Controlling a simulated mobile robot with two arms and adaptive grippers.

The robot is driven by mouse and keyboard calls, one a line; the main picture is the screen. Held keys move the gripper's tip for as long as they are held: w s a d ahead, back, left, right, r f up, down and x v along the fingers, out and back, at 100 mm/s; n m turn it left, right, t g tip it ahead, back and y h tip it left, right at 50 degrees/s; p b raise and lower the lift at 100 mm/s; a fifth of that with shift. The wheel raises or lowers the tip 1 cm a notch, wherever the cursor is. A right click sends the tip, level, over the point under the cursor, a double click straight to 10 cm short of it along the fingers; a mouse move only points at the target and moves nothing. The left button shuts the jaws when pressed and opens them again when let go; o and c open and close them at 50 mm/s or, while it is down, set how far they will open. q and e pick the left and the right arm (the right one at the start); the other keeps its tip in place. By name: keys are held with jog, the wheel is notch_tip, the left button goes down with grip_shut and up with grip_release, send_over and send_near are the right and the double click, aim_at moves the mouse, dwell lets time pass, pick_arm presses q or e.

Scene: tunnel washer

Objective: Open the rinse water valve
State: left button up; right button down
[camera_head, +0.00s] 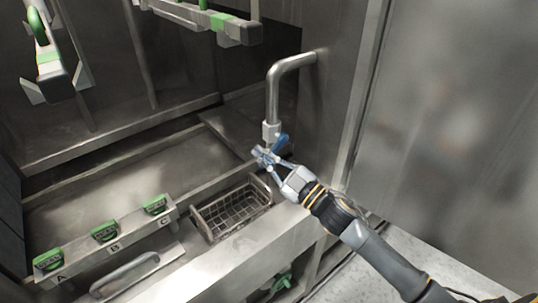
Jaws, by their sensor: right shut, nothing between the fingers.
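The rinse water pipe (272,92) is a bent metal tube that comes out of the right wall and turns down. A pale valve body (270,131) sits at its lower end. A small blue valve handle (281,141) shows beside it. My right gripper (263,156) is shut and empty, with its fingertips just below the valve and close to the handle. I cannot tell whether they touch. The fingers hide part of the valve's lower end. My left gripper is not in view.
A wire basket (231,208) sits below the valve. A ledge at the lower left carries green knobs labelled A (48,260), B (105,231) and C (155,204). A metal handle (124,275) is in front. Bars with green parts (222,22) hang above. A steel panel (450,110) stands right.

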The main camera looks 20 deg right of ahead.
jog(key=shift+w+d+f, duration=0.1)
jog(key=shift+d+f, duration=0.35)
jog(key=shift+f, duration=0.2)
jog(key=shift+w+d+f, duration=0.1)
jog(key=shift+d+f, duration=0.35)
jog(key=shift+f, duration=0.2)
jog(key=shift+f+n+g, duration=0.3)
jog(key=shift+n, duration=0.3)
jog(key=shift+w+d+f+n+g+b, duration=0.25)
jog(key=shift+d+f+n+g, duration=0.45)
jog(key=shift+n, duration=1.15)
jog(key=shift+w+d+f+n+g+b, duration=0.3)
jog(key=shift+d+f+n+g, duration=0.35)
jog(key=shift+n, duration=1.15)
jog(key=shift+w+d+f+n+g+b, duration=0.35)
jog(key=shift+d+n, duration=0.55)
jog(key=shift+n, duration=0.95)
jog(key=shift+s+d+f, duration=0.1)
